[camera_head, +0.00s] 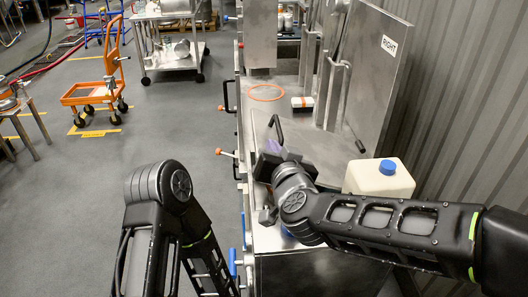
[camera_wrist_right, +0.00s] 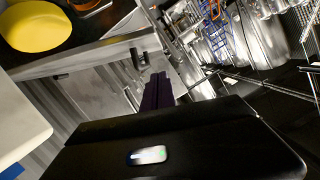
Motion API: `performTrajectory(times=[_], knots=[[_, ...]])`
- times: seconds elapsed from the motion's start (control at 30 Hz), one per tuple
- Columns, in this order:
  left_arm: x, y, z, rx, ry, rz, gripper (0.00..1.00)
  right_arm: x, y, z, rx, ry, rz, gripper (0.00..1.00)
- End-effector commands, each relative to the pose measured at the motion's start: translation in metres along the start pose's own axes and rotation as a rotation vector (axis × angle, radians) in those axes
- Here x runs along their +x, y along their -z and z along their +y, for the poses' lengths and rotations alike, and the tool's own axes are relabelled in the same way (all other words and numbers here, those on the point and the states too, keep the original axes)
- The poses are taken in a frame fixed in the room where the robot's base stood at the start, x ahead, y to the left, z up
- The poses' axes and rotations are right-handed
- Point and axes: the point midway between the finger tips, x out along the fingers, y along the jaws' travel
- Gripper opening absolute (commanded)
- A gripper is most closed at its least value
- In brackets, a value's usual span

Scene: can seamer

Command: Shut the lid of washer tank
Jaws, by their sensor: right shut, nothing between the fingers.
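The steel washer tank (camera_head: 285,268) stands at centre right, with a long top running away from me. A flat steel panel (camera_head: 268,115) on its top carries a black bar handle (camera_head: 277,128). A larger steel panel labelled "RIGHT" (camera_head: 378,75) stands upright at the back right. I cannot tell for certain which panel is the lid. My right gripper (camera_head: 275,147) is beside the black handle, above the tank top, partly hidden by its own wrist. Its dark purple fingers (camera_wrist_right: 157,90) are together and empty in the right wrist view. My left gripper is out of view; only that arm shows.
A white jug with a blue cap (camera_head: 387,167) stands right of my right wrist. An orange ring (camera_head: 265,92) and a small brush-like block (camera_head: 302,102) lie on the steel top. An orange trolley (camera_head: 95,92) and a steel cart (camera_head: 172,60) stand left on open floor.

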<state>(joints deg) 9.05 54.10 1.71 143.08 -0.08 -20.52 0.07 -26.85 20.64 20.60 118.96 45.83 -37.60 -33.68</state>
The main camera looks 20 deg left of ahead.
Motion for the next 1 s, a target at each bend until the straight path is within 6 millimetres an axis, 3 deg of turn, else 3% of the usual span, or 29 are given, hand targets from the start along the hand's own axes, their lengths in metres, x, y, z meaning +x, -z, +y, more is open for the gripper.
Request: performTrajectory(times=[0.2, 0.4, 1.0], knots=[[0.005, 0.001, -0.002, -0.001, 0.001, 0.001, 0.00, -0.053, -0.004, -0.002, -0.004, 0.007, 0.000, 0.00], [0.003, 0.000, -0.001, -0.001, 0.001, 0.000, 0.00, -0.082, -0.004, -0.002, -0.002, 0.006, -0.001, 0.00], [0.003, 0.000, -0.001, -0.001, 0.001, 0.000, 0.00, -0.089, -0.005, -0.001, -0.002, 0.006, -0.003, 0.00]])
